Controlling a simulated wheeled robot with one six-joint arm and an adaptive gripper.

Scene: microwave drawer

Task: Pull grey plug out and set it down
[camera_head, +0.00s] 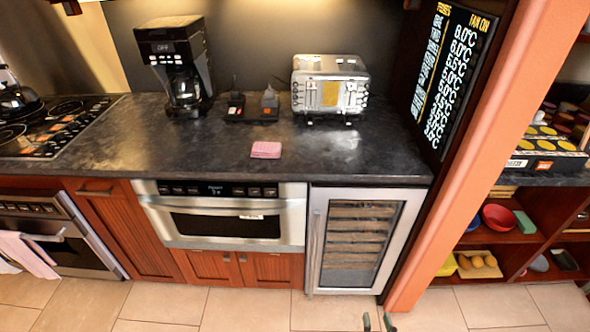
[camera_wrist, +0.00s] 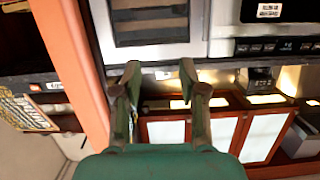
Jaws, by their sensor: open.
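The grey plug (camera_head: 269,98) stands upright at the back of the dark counter, in the right part of a low black socket strip (camera_head: 264,116). A black plug (camera_head: 236,100) stands just left of it. My gripper (camera_wrist: 160,72) is open and empty in the wrist view, its two fingers apart. In the head view the tips of my gripper (camera_head: 377,321) show at the bottom edge, in front of the cabinets and far from the plug. The grey plug cannot be made out in the wrist view.
A coffee maker (camera_head: 175,62) stands left of the plugs and a silver toaster (camera_head: 330,86) right of them. A pink stack (camera_head: 266,150) lies on the counter in front. The counter (camera_head: 215,155) around it is clear. An orange post (camera_head: 490,150) rises at right.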

